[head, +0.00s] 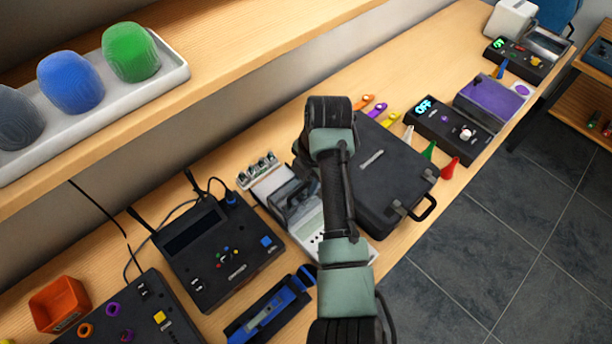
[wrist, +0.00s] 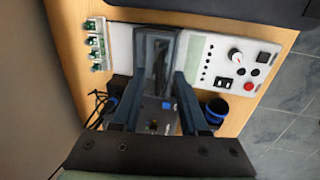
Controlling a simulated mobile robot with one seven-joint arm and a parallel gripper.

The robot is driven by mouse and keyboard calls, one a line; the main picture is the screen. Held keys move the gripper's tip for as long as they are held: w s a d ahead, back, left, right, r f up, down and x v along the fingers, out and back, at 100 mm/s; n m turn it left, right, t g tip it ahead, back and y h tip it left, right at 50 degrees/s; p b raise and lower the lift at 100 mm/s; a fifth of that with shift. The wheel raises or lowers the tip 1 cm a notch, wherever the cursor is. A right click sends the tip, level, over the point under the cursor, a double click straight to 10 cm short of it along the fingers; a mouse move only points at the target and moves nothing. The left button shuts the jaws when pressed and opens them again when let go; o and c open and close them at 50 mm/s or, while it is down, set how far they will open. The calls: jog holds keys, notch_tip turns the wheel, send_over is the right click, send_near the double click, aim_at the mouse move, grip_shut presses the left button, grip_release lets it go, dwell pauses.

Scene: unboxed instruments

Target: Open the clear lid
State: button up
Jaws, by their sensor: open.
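The clear lid (wrist: 157,48) is a see-through, dark-edged cover on a white instrument (wrist: 205,62). It also shows in the head view as a smoky grey frame (head: 291,197), partly behind my arm; I cannot tell whether it is fully shut. The white instrument (head: 310,232) has a white knob, dark buttons and a red button on the panel right of the lid in the wrist view. My gripper (wrist: 159,76) is open, one finger at each side of the lid's near part, with no clear contact. In the head view my arm mostly hides the gripper.
A black case (head: 385,180) lies right of the white instrument. A black device with an antenna (head: 222,262) stands to the left, a blue tool in a tray (head: 268,310) in front. A small rack of green boards (head: 257,170) sits behind. A shelf (head: 235,70) overhangs the back.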

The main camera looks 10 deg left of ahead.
jog(key=shift+w+a+f, duration=0.1)
jog(key=shift+a+f, duration=0.05)
jog(key=shift+f, duration=0.55)
grip_shut()
dwell(1.0)
